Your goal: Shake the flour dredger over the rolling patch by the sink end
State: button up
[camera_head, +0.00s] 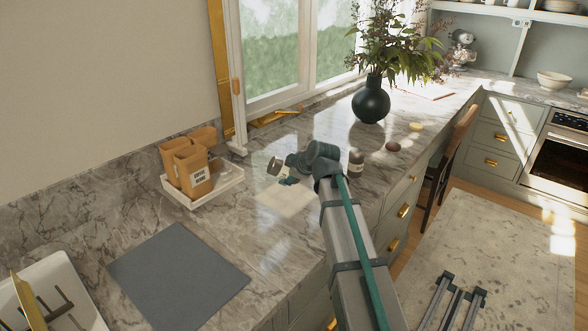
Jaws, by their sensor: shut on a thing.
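My gripper (287,180) is at the end of my arm, over the middle of the marble counter. It is shut on a small pale and dark-ended container (275,166), which looks like the flour dredger and is held tilted. Most of the fingers are hidden by the wrist. Below it a pale rectangular patch (285,202) lies on the counter, likely the rolling patch; my arm covers part of its right side. I cannot tell whether any flour is falling.
A white tray (204,190) with brown paper bags stands left of the patch. A grey mat (178,277) lies nearer, beside a white rack (62,290). Right of my wrist stand a small jar (356,163) and a brown round thing (393,146). A dark vase (371,103) stands behind.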

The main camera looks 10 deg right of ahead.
jog(key=s+a, duration=0.6)
jog(key=a, duration=0.1)
jog(key=shift+w+a, duration=2)
jog(key=w+d+b, duration=0.4)
jog(key=w+d, duration=0.7)
jog(key=d, duration=0.2)
jog(key=shift+w+a, duration=1.9)
jog(key=shift+w, duration=0.4)
jog(key=s+a, duration=1.1)
jog(key=a, duration=0.2)
jog(key=shift+s, duration=0.25)
jog(key=shift+r+p, duration=1.4)
jog(key=shift+r, duration=1.15)
